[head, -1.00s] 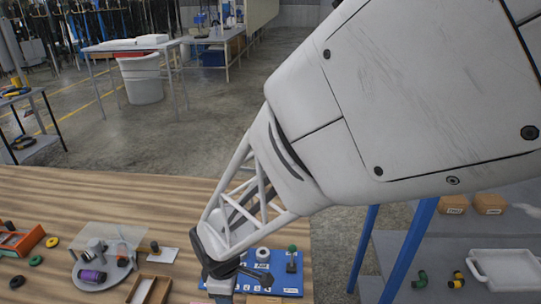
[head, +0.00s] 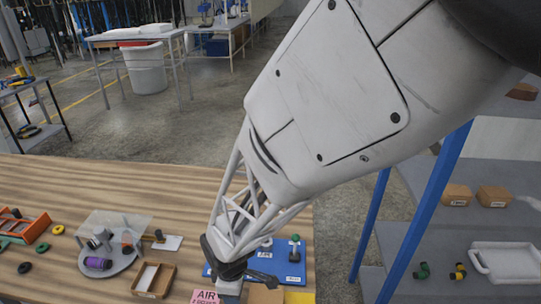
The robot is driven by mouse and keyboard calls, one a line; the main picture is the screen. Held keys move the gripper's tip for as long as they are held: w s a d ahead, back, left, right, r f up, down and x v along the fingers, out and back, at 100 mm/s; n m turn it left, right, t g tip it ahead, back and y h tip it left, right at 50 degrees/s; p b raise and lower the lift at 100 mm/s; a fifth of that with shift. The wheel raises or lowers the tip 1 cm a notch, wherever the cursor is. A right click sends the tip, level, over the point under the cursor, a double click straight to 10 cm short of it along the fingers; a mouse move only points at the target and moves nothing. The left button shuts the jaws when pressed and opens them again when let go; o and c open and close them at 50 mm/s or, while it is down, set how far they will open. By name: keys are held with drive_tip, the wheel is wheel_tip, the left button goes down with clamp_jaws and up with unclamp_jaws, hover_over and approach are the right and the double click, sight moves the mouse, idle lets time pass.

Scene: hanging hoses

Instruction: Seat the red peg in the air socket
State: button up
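My gripper (head: 231,287) points down at the lower middle of the head view, over the left part of a blue board (head: 298,279). Its fingertips run close to the bottom edge, and I cannot tell whether they are apart or hold anything. A pink label reading "AIR" (head: 204,296) shows just left of it, cut by the bottom edge. I cannot make out the air socket; my gripper may hide it. No red peg is clear. A small orange-red piece (head: 127,240) sits among parts on a grey round plate (head: 92,270).
On the blue board stand a white ring (head: 267,242) and a green-topped fitting (head: 295,247). A wooden tray (head: 168,283) lies left of my gripper. An orange rack (head: 37,226) is at far left. The table's back strip is clear. Blue posts and a grey shelf are at right.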

drive_tip(key=shift+f, duration=0.7)
clamp_jaws()
